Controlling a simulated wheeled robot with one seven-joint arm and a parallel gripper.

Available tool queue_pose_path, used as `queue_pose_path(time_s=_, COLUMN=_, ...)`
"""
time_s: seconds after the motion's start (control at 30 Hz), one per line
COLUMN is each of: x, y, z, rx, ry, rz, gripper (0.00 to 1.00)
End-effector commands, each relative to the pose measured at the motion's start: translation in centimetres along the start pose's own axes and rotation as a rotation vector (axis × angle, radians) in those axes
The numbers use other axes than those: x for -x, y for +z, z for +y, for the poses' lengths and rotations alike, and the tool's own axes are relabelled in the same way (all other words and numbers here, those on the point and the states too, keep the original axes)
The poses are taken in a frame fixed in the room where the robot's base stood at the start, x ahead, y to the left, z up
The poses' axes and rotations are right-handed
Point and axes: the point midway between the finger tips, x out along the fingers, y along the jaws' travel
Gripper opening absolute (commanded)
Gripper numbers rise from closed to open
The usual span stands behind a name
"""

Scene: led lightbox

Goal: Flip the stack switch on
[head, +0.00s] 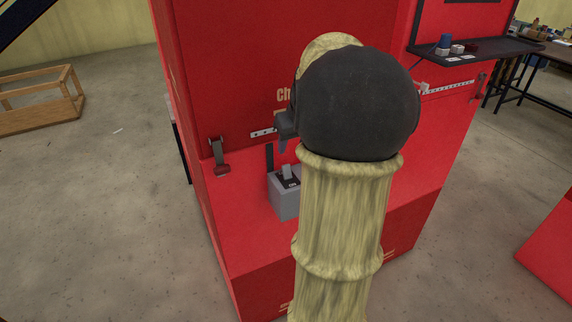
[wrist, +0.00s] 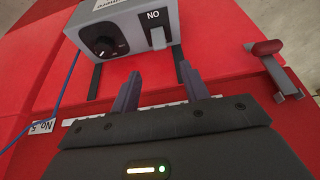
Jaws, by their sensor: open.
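A grey switch box (head: 284,203) is on the red cabinet in the head view, left of my arm. It has a pale lever (head: 287,172) on a dark panel, beside a white "ON" label. In the wrist view the box (wrist: 185,20) is at the top, with the lever (wrist: 157,38) below lettering that reads "NO" from this side. A round black knob (wrist: 104,46) is left of it. My gripper (wrist: 159,84) is open and empty, its fingertips apart from the lever. In the head view the gripper (head: 283,146) is above the box, partly hidden by my wrist.
The red cabinet (head: 225,65) fills the middle. A red-handled latch (head: 219,158) is left of the box and another (head: 479,86) is at the right. A dark shelf (head: 480,50) with small items juts out at upper right. A blue cable (wrist: 62,85) runs beside the box.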

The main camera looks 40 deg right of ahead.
Motion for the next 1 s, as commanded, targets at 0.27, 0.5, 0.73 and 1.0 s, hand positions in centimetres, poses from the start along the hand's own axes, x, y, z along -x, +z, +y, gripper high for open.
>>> queue_pose_path(time_s=0.27, x=-5.1, y=0.1, z=-0.1, rx=-0.002, ry=-0.004, rz=-0.005, gripper=0.45)
queue_pose_path(time_s=0.5, x=-9.2, y=0.0, z=-0.1, rx=0.0, ry=-0.003, rz=-0.004, gripper=0.45)
queue_pose_path(time_s=0.73, x=-11.1, y=0.0, z=0.0, rx=-0.001, ry=0.0, rz=0.0, gripper=0.45)
queue_pose_path(time_s=1.0, x=-11.2, y=0.0, z=-0.1, rx=-0.001, ry=0.0, rz=0.0, gripper=0.45)
